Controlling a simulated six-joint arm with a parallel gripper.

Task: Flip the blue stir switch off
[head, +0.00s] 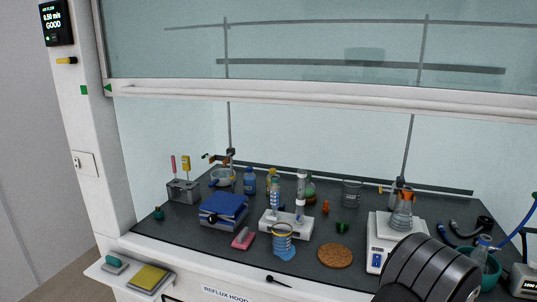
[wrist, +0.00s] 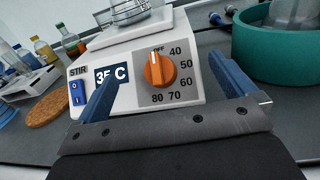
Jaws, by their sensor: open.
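The blue stir switch (wrist: 77,92) is a small rocker under the word STIR, at the left of the hotplate's front panel in the wrist view. It carries light marks; which side is pressed in is hard to tell. The white hotplate (wrist: 200,100) also shows a 35 C display (wrist: 103,74) and an orange knob (wrist: 160,70). My gripper (wrist: 163,66) is open and empty, its blue fingers spread before the panel. The left finger overlaps the area just right of the switch; contact cannot be told. In the head view the hotplate (head: 373,262) stands at right, partly behind my dark arm.
A teal bowl (wrist: 275,55) stands close to the right finger in the wrist view. A cork mat (wrist: 50,110) lies left of the hotplate.

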